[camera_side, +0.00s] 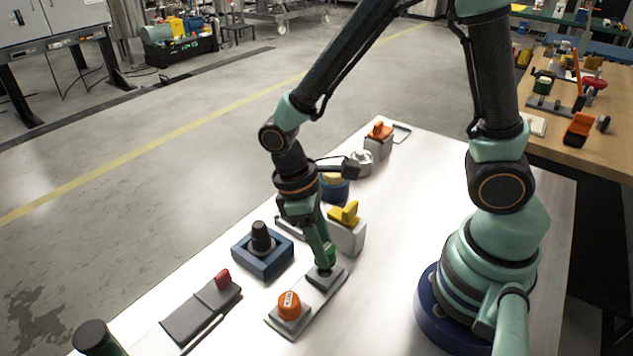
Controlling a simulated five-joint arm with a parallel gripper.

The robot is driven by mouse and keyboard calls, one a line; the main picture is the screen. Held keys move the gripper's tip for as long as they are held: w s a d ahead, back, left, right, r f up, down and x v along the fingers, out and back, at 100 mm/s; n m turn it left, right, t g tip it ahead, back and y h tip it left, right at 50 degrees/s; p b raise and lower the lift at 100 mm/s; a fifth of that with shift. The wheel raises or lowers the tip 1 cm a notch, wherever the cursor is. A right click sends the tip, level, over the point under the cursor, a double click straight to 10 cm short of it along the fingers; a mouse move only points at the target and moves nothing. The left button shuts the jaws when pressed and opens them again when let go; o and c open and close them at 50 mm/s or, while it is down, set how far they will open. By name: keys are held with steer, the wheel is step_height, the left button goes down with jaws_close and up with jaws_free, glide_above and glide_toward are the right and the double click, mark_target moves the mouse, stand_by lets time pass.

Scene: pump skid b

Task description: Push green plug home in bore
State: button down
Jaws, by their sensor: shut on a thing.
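My gripper (327,257) points down over the front middle of the white table. It is shut on the green plug (329,251), which is small and partly covered by the fingers. The plug is above a dark square block (337,283) at the back end of a grey plate, and its lower end meets the top of this block. The bore itself is hidden under the plug and fingers, so I cannot tell how deep the plug sits.
An orange knob (289,303) stands on the same plate, in front. A blue box with a black knob (262,252), a grey block with a yellow handle (346,229) and a grey slide with a red tab (201,310) stand close by. The table right of the plate is clear.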

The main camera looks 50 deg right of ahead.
stand_by(0.3)
steer(key=w+d+r+m, duration=0.3)
steer(key=w+d, duration=0.2)
steer(key=w, duration=0.1)
steer(key=w+d+r+m+y, duration=0.1)
steer(key=w+d+r+m, duration=0.2)
steer(key=w+d, duration=0.2)
steer(key=shift+w, duration=1.05)
steer(key=shift+a, duration=0.1)
steer(key=shift+f, duration=2.85)
steer(key=shift+f, duration=1.3)
steer(key=shift+c, duration=1.8)
jaws_free()
